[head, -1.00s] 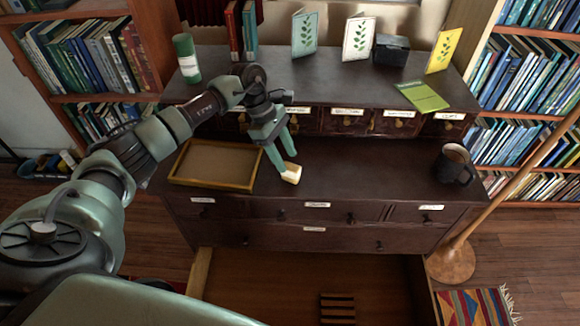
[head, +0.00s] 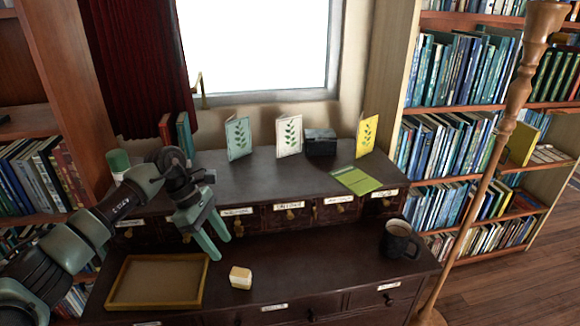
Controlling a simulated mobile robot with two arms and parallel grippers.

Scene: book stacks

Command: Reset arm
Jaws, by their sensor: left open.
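My left gripper (head: 214,243) is open and empty, with green fingers pointing down above the dark cabinet's lower ledge (head: 300,262). A small cream and yellow block (head: 240,278) sits on that ledge, below the fingertips and apart from them. My left arm reaches in from the left in the head view. My right gripper is not in view.
A wooden tray (head: 112,286) lies left of the block, and a dark mug (head: 400,242) stands at the right. Upright cards, a black box (head: 320,142) and a green booklet (head: 356,180) are on the cabinet top. A wooden pole (head: 492,165) stands at right.

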